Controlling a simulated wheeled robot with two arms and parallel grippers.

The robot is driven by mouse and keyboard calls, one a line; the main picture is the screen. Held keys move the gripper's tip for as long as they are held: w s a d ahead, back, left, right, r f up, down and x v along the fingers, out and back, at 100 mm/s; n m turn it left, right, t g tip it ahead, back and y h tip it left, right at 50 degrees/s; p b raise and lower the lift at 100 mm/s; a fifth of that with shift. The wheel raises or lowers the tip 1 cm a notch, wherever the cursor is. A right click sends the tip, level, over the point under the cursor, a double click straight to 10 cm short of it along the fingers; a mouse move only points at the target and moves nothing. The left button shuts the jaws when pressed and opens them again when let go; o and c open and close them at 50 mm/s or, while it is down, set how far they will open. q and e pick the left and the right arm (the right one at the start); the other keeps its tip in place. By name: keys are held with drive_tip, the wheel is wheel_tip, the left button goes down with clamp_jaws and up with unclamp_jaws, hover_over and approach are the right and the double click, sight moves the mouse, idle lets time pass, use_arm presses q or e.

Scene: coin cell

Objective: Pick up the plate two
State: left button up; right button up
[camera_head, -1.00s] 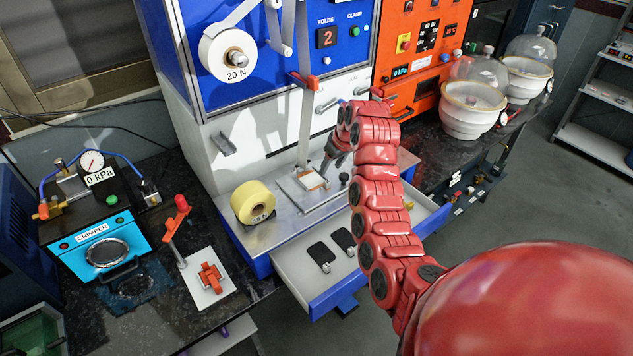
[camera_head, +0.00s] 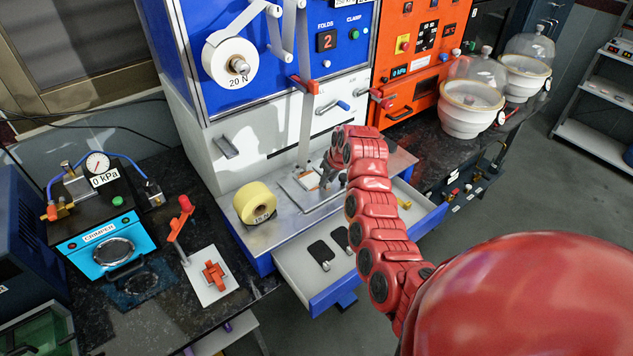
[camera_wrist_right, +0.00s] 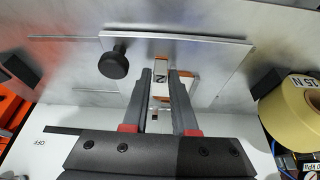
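Two dark plates with metal tabs lie in the open drawer: one (camera_head: 320,252) clear, the other (camera_head: 340,238) partly covered by my arm. I cannot tell which is plate two. My right gripper (camera_head: 328,174) is low over the flat metal jig plate (camera_head: 294,189), away from the drawer plates. The jig plate also shows in the right wrist view (camera_wrist_right: 215,55). There my right gripper (camera_wrist_right: 161,72) has its fingers apart, around a small white, orange-edged piece (camera_wrist_right: 161,88); contact is unclear. My left gripper is not in view.
A yellow roll (camera_head: 254,203) stands left of the jig plate. The open drawer (camera_head: 310,285) juts out below the metal deck. A crimper (camera_head: 108,250) and a red-handled press (camera_head: 212,277) are at left, glass domes (camera_head: 473,80) at right.

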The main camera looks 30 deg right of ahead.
clamp_jaws()
